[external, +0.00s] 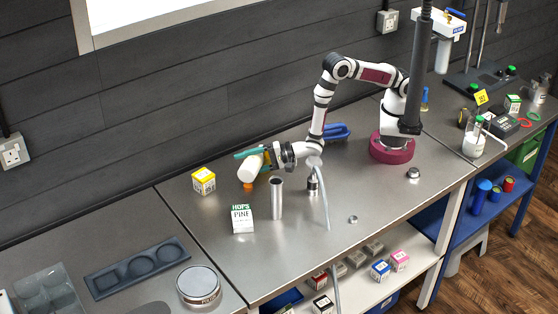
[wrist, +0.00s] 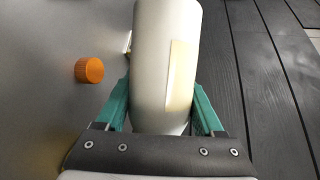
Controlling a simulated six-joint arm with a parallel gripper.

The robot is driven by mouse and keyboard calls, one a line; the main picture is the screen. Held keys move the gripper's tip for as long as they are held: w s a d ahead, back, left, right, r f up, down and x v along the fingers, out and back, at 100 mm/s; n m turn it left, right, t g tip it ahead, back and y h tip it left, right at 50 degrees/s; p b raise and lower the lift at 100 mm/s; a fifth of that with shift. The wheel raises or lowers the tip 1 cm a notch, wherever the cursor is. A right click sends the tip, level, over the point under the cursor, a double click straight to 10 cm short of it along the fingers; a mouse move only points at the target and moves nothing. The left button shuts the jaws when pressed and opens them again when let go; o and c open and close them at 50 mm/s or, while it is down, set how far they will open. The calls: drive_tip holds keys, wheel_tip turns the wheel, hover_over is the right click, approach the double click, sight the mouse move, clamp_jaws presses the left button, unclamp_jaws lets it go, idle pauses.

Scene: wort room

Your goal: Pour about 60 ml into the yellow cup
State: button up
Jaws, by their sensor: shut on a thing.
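My gripper (wrist: 160,108) has teal fingers shut on a white bottle (wrist: 152,60) with a pale yellowish label. In the external view the bottle (external: 250,168) is held tilted above the steel bench, its lower end toward the lower left. I cannot make out a yellow cup.
A yellow-and-white carton (external: 203,181) stands left of the bottle. A hops carton (external: 242,219) and a steel cylinder (external: 276,198) stand in front. A thin hose (external: 325,200) hangs near my arm. A dark tray (external: 137,268) lies at lower left. The bench's front right is mostly clear.

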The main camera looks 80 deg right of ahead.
drive_tip(key=shift+a+r, duration=0.15)
drive_tip(key=shift+a, duration=0.1)
idle(0.3)
drive_tip(key=shift+r+m, duration=0.25)
drive_tip(key=shift+m, duration=0.05)
idle(1.1)
drive_tip(key=shift+a+f+n, duration=0.15)
drive_tip(key=shift+f+n, duration=0.25)
drive_tip(key=shift+f, duration=0.1)
drive_tip(key=shift+a+f+n+g+h, duration=0.1)
drive_tip(key=shift+n+g+h, duration=0.45)
drive_tip(key=shift+n, duration=0.45)
drive_tip(key=shift+a+h, duration=0.1)
drive_tip(key=shift+h, duration=0.15)
idle(0.4)
